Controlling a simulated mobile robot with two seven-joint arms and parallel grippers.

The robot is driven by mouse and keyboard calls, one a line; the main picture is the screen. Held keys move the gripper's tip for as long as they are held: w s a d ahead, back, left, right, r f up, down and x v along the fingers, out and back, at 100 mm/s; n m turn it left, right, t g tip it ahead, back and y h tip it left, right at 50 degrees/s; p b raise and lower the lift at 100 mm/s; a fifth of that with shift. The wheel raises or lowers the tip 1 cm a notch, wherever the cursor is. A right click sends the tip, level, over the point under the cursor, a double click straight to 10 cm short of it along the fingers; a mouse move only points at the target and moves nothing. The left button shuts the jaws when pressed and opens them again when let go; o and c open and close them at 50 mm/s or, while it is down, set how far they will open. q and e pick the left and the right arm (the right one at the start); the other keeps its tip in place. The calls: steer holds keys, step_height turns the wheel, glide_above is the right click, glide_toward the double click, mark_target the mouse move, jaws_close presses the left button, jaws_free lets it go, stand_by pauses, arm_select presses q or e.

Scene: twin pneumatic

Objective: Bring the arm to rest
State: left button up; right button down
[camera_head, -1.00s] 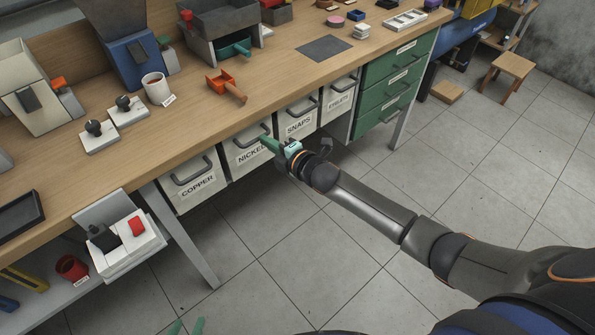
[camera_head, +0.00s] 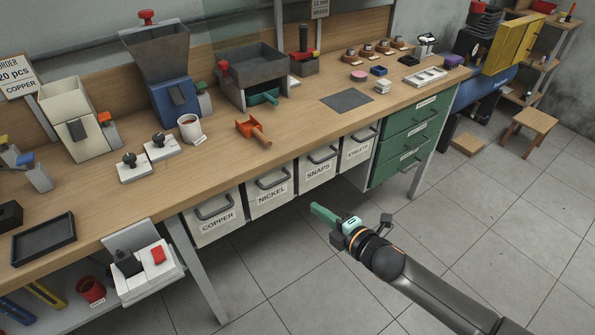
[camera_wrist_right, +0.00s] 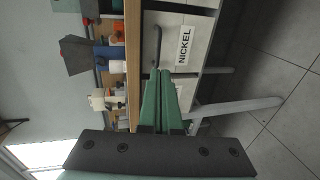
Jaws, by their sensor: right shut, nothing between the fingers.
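My right gripper (camera_head: 322,214) has green fingers and hangs in free air in front of the bench, over the floor. Its fingers are shut with nothing between them. In the right wrist view the shut green fingers (camera_wrist_right: 158,100) point toward the drawer labelled NICKEL (camera_wrist_right: 180,45). In the head view the gripper is clear of the NICKEL drawer (camera_head: 272,190) and the SNAPS drawer (camera_head: 318,168). My right arm comes in from the lower right. My left gripper is not in view.
The wooden bench (camera_head: 310,125) runs across the view. White drawers hang under its front edge, with the COPPER drawer (camera_head: 217,218) at the left and green drawers (camera_head: 400,150) at the right. A stool (camera_head: 530,122) stands at the far right. The tiled floor (camera_head: 480,215) is open.

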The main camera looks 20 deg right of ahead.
steer(key=shift+s, duration=0.1)
steer(key=s+a+f+m+g+h+p, duration=0.1)
steer(key=s+f+m, duration=0.3)
steer(key=s+m, duration=0.6)
steer(key=s+a+f+m+g+h+p, duration=0.1)
steer(key=s+f+m+g+h+p, duration=0.1)
steer(key=s+m, duration=0.8)
steer(key=s+f+g+p, duration=0.1)
steer(key=s+f+p, duration=0.1)
steer(key=s+f, duration=0.1)
steer(key=shift+s+g, duration=0.3)
steer(key=shift+g, duration=0.1)
steer(key=shift+f, duration=0.1)
